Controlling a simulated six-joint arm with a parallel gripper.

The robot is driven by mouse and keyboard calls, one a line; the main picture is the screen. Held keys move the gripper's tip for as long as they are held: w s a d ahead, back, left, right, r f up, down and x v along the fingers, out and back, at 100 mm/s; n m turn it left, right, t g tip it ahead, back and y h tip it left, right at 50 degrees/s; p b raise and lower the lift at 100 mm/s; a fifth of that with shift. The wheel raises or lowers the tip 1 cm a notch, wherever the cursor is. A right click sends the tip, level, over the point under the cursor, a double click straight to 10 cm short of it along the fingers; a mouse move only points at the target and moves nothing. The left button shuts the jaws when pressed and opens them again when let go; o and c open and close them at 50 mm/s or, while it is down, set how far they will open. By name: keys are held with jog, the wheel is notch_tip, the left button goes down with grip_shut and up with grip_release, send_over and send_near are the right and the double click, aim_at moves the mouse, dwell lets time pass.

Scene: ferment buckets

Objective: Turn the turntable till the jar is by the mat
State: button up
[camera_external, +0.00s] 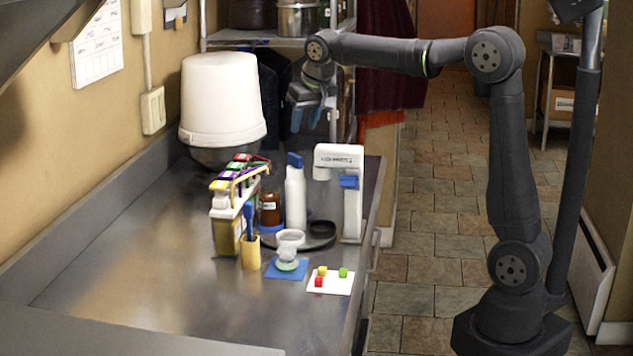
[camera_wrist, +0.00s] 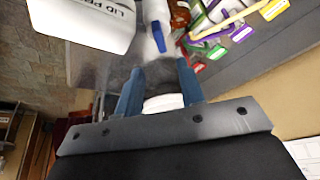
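The turntable (camera_external: 322,237) is a dark round disc on the steel counter, partly hidden by things in front. An amber jar with a pale label (camera_external: 270,210) stands at its left back side. A white bottle with a blue cap (camera_external: 295,200) stands near its middle; it also shows in the wrist view (camera_wrist: 155,12). A small blue mat (camera_external: 272,270) lies in front of the turntable, with a whitish cup-like piece (camera_external: 289,245) on it. My gripper (camera_external: 306,126) is high above and behind the turntable, fingers apart and pointing down. A white shape shows between the fingers (camera_wrist: 160,68); I cannot tell what it is.
A white lid press (camera_external: 350,205) stands at the turntable's right. A rack of coloured packets (camera_external: 233,205) and a yellow holder with a blue-handled tool (camera_external: 250,252) stand left. A white card (camera_external: 335,288) holds small cubes. A large white bucket (camera_external: 222,100) stands at the back left.

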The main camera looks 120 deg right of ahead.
aim_at(296, 156)
jog(key=x, duration=1)
jog(key=shift+f, duration=0.2)
grip_shut()
